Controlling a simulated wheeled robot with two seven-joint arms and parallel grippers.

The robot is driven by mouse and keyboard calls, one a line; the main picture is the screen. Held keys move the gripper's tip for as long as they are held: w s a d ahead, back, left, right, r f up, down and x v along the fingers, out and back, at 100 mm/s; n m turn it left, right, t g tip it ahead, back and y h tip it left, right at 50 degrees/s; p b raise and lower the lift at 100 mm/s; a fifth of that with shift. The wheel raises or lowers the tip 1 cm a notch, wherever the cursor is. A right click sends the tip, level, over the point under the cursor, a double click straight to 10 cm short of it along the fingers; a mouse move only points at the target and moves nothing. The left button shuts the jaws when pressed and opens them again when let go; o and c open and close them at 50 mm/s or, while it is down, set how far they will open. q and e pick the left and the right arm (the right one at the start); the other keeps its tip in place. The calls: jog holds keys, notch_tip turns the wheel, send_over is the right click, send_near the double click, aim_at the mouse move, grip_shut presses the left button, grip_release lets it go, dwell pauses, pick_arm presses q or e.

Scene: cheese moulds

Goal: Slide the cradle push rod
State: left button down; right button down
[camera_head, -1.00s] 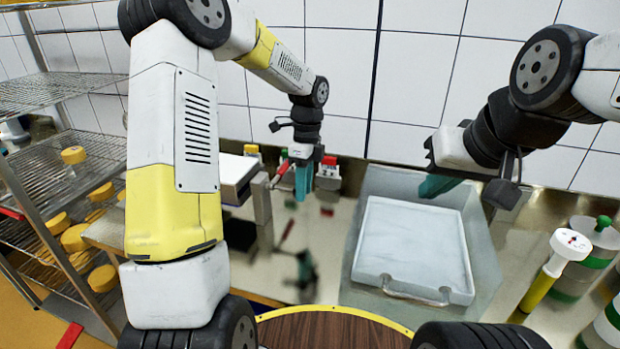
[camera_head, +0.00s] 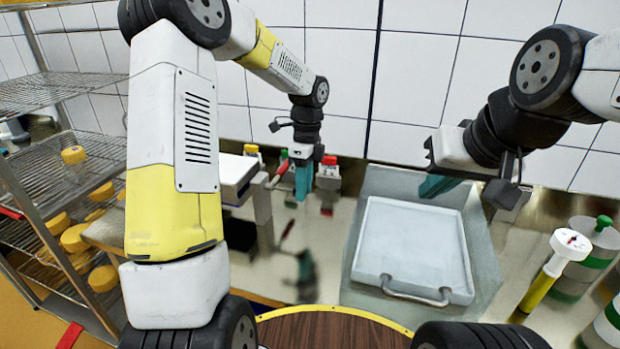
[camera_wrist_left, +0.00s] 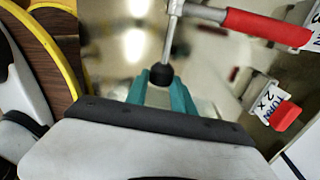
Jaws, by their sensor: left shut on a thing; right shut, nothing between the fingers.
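My left gripper (camera_head: 302,185) is shut on the black knob (camera_wrist_left: 161,75) at the end of a thin metal push rod (camera_wrist_left: 170,38), as the left wrist view shows. In that view the rod runs up from the knob to a metal cross piece with a red grip (camera_wrist_left: 265,22). In the head view the fingers partly hide the rod beside a white and grey block (camera_head: 262,205), which may be the cradle; I cannot tell for sure. My right gripper (camera_head: 437,186) is shut and empty, above the back of the grey basin.
A white tray (camera_head: 410,225) with a metal handle sits in the grey basin (camera_head: 484,240). A wire rack (camera_head: 60,165) with yellow cheeses is at left. A white-topped yellow device (camera_head: 550,270) stands at right.

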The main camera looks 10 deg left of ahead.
pick_arm(q)
jog(key=s+d, duration=0.1)
jog(key=d, duration=0.7)
jog(key=shift+s, duration=0.25)
jog(key=c, duration=1.1)
grip_release()
jog(key=shift+d, duration=0.1)
jog(key=shift+o, duration=0.2)
jog(key=shift+r, duration=0.1)
notch_tip(320, 180, up, 8)
jog(key=w, duration=0.1)
jog(key=shift+f, duration=0.2)
jog(key=shift+w+d, duration=0.1)
